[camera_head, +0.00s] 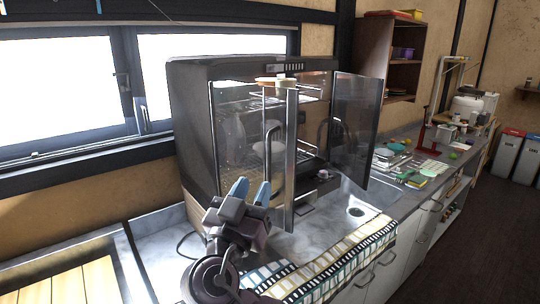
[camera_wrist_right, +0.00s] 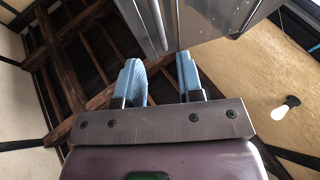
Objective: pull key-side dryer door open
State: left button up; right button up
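The dish dryer (camera_head: 190,110) stands on the counter, a dark box with glass doors and racks inside. Its left glass door (camera_head: 291,165) stands partly open, with its metal edge toward me and a curved handle (camera_head: 268,150) on it. The right glass door (camera_head: 356,125) is swung out. I cannot tell which door is key-side. My right gripper (camera_head: 250,191) has blue fingers and is low in front of the left door. In the right wrist view the fingers (camera_wrist_right: 161,80) are apart with nothing between them, and a grey metal panel (camera_wrist_right: 205,18) shows just beyond. My left gripper is out of view.
A wooden board (camera_head: 72,285) is at lower left. Open floor (camera_head: 465,240) lies at right.

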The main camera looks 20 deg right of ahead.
aim_at(268, 159)
jog(key=p+x, duration=0.2)
jog(key=x, duration=0.6)
jog(key=shift+s+a+r, duration=0.1)
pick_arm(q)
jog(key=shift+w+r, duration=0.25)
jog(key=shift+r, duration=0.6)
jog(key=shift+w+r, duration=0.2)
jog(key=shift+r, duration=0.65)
pick_arm(e)
jog(key=shift+w+d, duration=0.3)
grip_shut()
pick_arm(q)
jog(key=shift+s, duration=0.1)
